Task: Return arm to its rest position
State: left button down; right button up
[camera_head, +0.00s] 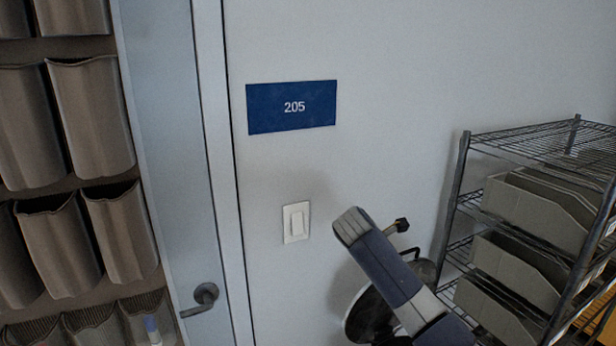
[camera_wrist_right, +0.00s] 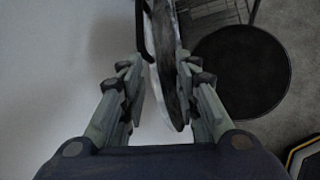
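My right arm (camera_head: 378,262) comes in from the bottom right in the head view, in front of the wall. A white light switch (camera_head: 296,222) is on the wall just left of the arm. My left gripper is not in view.
A wire shelf (camera_head: 460,190) with grey bins (camera_head: 540,212) stands right of my arm. A dark round object (camera_head: 368,312) is partly hidden behind the arm. A door handle (camera_head: 205,295) and a blue "205" sign (camera_head: 270,108) are at left. A black disc (camera_wrist_right: 240,70) lies low in the wrist view.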

jog(key=s+a+f+m+g+y, duration=0.1)
jog(key=s+a+f+m+y, duration=0.25)
jog(key=s+f, duration=0.65)
jog(key=s+a+f+m+y, duration=0.2)
jog(key=s+a+f+m, duration=0.15)
jog(key=s+f, duration=0.65)
jog(key=s+d+m+g+y, duration=0.1)
jog(key=s+d+m, duration=0.2)
jog(key=s+m, duration=1.55)
jog(key=s+f+n+g+b, duration=0.1)
jog(key=s+f+n, duration=0.3)
jog(key=f, duration=0.9)
jog(key=s+f+n+g, duration=0.1)
jog(key=s+f+n, duration=0.3)
jog(key=f, duration=0.9)
jog(key=s+d+f+b, duration=0.1)
jog(key=s+d+f, duration=0.2)
jog(key=s+f, duration=1.5)
jog(key=shift+f+g, duration=0.4)
jog(key=shift+f, duration=0.05)
